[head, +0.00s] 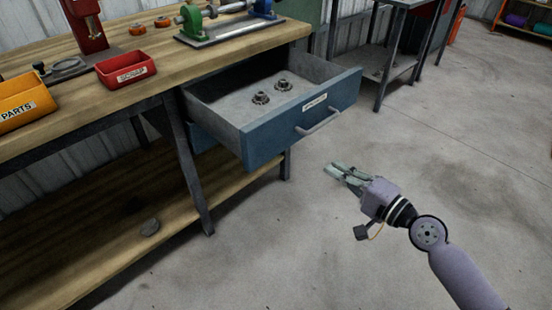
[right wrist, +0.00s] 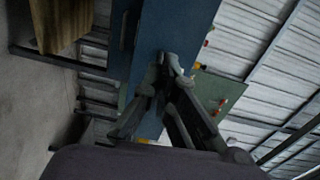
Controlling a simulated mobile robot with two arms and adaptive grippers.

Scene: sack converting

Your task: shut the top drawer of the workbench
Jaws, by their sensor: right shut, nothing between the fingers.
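The blue top drawer (head: 310,113) of the workbench (head: 150,72) is pulled well out, with two small metal parts (head: 272,91) lying inside. Its front carries a white label and a grey bar handle (head: 319,123). My right gripper (head: 332,168) is shut and empty, in front of the drawer and to the lower right of the handle, apart from it in the head view. In the right wrist view the shut fingertips (right wrist: 169,62) point toward the blue drawer front (right wrist: 172,30); whether they touch it cannot be told there. My left gripper is out of view.
A red scrap bin (head: 126,71), a yellow parts bin (head: 25,103) and a green-and-blue machine (head: 230,20) stand on the bench top. A metal table (head: 385,65) stands behind, right of the drawer. The concrete floor (head: 440,150) around my right arm is clear.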

